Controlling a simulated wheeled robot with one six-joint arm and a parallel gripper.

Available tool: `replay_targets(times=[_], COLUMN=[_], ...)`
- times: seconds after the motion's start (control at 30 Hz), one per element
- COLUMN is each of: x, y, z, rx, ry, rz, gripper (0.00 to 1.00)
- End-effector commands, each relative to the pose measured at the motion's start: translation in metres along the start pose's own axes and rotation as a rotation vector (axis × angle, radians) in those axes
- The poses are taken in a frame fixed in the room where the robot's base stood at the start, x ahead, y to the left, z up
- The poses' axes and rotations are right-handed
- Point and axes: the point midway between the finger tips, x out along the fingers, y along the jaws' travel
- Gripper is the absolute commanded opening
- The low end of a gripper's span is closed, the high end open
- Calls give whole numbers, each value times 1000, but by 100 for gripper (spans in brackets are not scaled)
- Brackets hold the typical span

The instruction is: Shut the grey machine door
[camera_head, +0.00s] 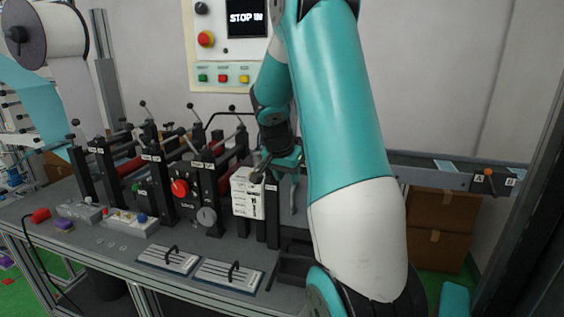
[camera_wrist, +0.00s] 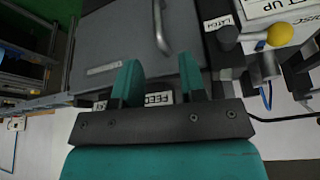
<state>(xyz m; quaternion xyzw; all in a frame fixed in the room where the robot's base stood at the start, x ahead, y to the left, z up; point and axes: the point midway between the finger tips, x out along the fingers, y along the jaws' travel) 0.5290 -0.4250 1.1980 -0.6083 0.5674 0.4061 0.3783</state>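A flat grey panel (camera_wrist: 125,40) with a curved metal bar handle (camera_wrist: 160,28) fills the upper middle of the wrist view; it looks like the grey machine door. Whether it stands open or shut I cannot tell. My gripper (camera_wrist: 160,72) has its two teal fingers apart with nothing between them, and the fingertips overlap the panel's near edge in the picture. I cannot tell whether they touch it. In the head view my gripper (camera_head: 286,160) is at the right end of the machine, and my arm hides most of the door area.
A yellow-knobbed lever (camera_wrist: 281,34) beside a LATCH label (camera_wrist: 222,22) is right of the panel. Black posts and rollers (camera_head: 130,160) crowd the bench to the left of my arm. Two handled plates (camera_head: 228,274) lie in front. A conveyor rail (camera_head: 425,172) runs right.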

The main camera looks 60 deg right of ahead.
Motion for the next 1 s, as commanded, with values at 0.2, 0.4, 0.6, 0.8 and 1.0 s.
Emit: replay_targets(times=[0.2, 0.4, 0.6, 0.8, 1.0], x=[-49, -75, -82, -81, -81], y=[-1, 0, 0, 0, 0], z=[1, 1, 1, 1, 1], rx=[-2, -3, -2, -2, -2], ry=[2, 0, -2, -2, -2], rz=[-2, 1, 2, 2, 2], gripper=[38, 38, 38, 38, 38])
